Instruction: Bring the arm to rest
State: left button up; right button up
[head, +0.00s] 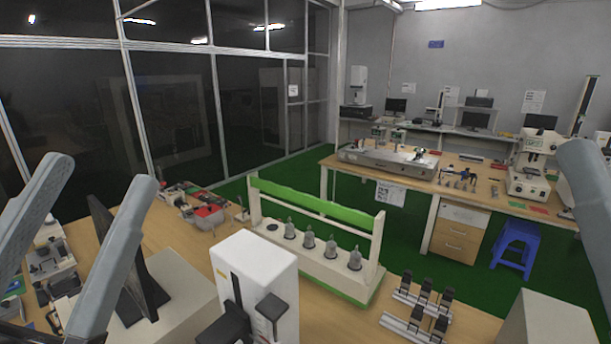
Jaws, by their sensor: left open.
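My left gripper (102,172) shows at the lower left of the head view as two long grey fingers pointing up. They stand apart with a clear gap between them, and nothing is held in it. The fingers are raised in front of the near bench and hide part of it. At the right edge, one grey rounded part (588,190) shows, apparently of my right gripper. The rest of it is cut off by the frame, so its opening does not show.
A white tester (258,275) stands on the near bench, with a green-topped rack (316,204) behind it. Several black clamps (425,301) are at lower right. A dark monitor (125,262) stands beside my left fingers. A blue stool (517,243) stands on the green floor.

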pick_arm(q)
jog(key=s+a+r+n+t+y+p, duration=0.1)
jog(key=a+r+n+y+p, duration=0.15)
jog(key=r+p, duration=0.8)
jog(key=s+a+r+n+t+y+p, duration=0.1)
jog(key=r+n+y+p, duration=0.15)
jog(key=r+p, duration=0.8)
notch_tip(320, 180, down, 25)
jog(key=b, duration=2.7)
jog(key=shift+d+n+h, duration=0.25)
jog(key=shift+n+h, duration=0.05)
jog(key=shift+n, duration=0.1)
jog(key=shift+s, duration=0.1)
